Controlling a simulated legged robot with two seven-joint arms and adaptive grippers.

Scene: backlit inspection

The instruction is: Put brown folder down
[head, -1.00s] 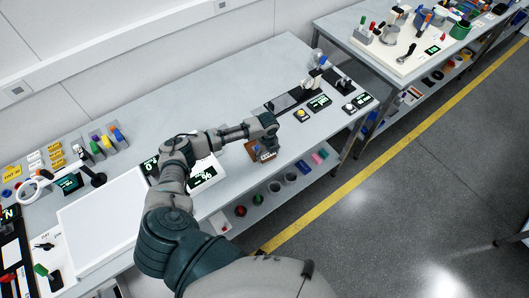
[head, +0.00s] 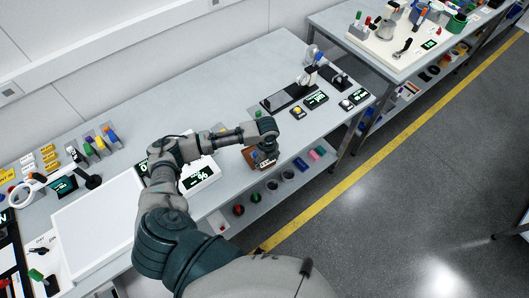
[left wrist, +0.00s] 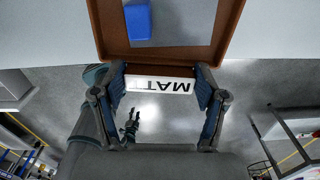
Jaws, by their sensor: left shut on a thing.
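The brown folder (head: 250,158) is at the front edge of the long grey table in the head view, partly hidden by my left gripper (head: 264,156). In the left wrist view the brown folder (left wrist: 225,25) looks like a shallow rimmed tray with a blue block (left wrist: 138,20) in it. A white label (left wrist: 160,85), upside down and reading "MAT", shows on its near side. My left gripper (left wrist: 160,92) is shut on that near side. I cannot tell whether the folder touches the table. What looks like my right gripper (left wrist: 132,125) shows small over the floor; its fingers are unclear.
A white box with a percent display (head: 199,176) stands left of the folder. Small display devices (head: 316,98) stand to its right. A white panel (head: 95,222) lies farther left. Cups and blocks sit on the lower shelf (head: 290,178). Bare table lies behind the arm.

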